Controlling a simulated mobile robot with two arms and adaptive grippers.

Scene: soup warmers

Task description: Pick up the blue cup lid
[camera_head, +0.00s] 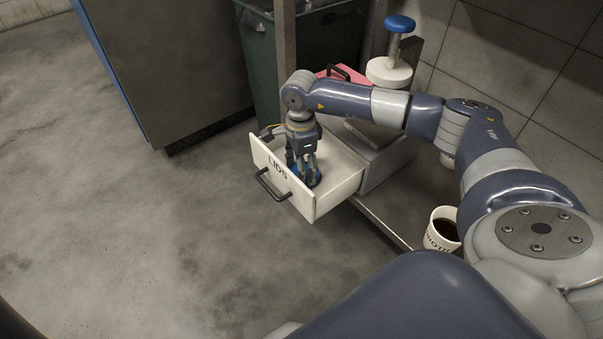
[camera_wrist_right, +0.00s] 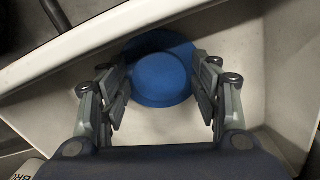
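The blue cup lid (camera_wrist_right: 160,72) lies in the white drawer marked LIDS, between the fingers of my right gripper (camera_wrist_right: 160,92) in the right wrist view. My left gripper is not in view.
A white cup of dark liquid (camera_head: 441,232) stands on the metal shelf (camera_head: 385,213) right of the drawer. A dark green bin (camera_head: 262,75) stands behind. A blue-knobbed device (camera_head: 390,70) is at the back. Open floor lies to the left.

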